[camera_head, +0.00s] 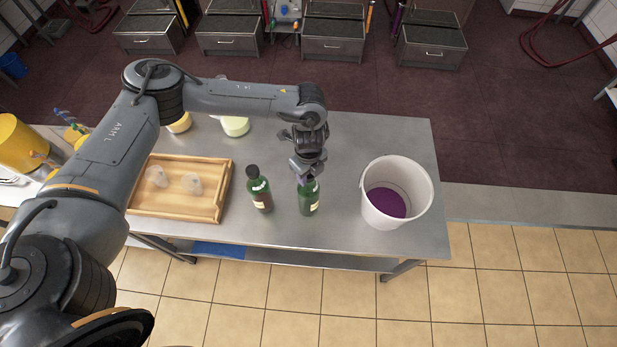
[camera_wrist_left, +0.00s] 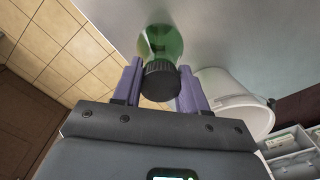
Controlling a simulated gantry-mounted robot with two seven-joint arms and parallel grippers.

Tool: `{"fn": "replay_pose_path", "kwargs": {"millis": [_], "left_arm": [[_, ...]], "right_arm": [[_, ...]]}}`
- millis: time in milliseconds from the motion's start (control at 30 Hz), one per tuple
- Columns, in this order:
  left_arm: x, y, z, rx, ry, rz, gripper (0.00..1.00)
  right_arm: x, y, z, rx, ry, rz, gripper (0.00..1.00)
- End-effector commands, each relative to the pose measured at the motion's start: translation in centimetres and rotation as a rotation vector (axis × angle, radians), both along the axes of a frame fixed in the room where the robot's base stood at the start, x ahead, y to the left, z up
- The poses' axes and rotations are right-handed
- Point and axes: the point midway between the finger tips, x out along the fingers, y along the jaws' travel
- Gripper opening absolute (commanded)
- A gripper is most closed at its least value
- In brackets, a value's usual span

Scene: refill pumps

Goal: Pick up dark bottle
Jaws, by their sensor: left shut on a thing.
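Two dark green bottles with pale labels stand upright on the steel table. The right one (camera_head: 309,199) is under my left gripper (camera_head: 307,178), which comes down on it from above. The left bottle (camera_head: 260,190), with a black cap, stands beside it, apart from the gripper. In the left wrist view, the fingers of my left gripper (camera_wrist_left: 160,88) are on either side of the black cap of the green bottle (camera_wrist_left: 161,42), shut on it. The bottle's base appears at or near the table top; I cannot tell if it is lifted. My right gripper is not in view.
A white bucket (camera_head: 419,178) with purple contents stands right of the bottles; it also shows in the left wrist view (camera_wrist_left: 232,102). A wooden tray (camera_head: 222,190) with clear pieces lies to the left. Yellow containers (camera_head: 18,143) stand at far left.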

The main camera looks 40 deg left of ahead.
Motion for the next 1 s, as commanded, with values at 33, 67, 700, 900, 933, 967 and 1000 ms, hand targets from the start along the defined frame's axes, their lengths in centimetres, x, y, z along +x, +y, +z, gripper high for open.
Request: {"fn": "replay_pose_path", "kwargs": {"millis": [33,67,700,900,933,967,1000], "left_arm": [[0.1,0.0,0.3,-0.002,-0.004,0.000,0.00],[0.1,0.0,0.5,-0.002,-0.004,0.001,0.00],[-0.4,-1.9,4.8,-0.003,-0.004,-0.005,0.00],[-1.1,-4.6,6.6,-0.001,-0.006,-0.008,0.00],[-1.3,-5.1,7.0,-0.001,-0.006,-0.008,0.00],[-1.4,-5.6,7.4,-0.002,-0.006,-0.009,0.00],[-1.6,-6.3,7.8,-0.001,-0.007,-0.008,0.00]], "right_arm": [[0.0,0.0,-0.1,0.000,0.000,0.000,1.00],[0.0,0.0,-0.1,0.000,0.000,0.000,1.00],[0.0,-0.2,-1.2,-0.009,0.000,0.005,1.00],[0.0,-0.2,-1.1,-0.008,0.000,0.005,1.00],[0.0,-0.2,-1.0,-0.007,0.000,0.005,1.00],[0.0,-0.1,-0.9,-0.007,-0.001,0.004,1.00],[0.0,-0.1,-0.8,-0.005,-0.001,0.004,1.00]]}}
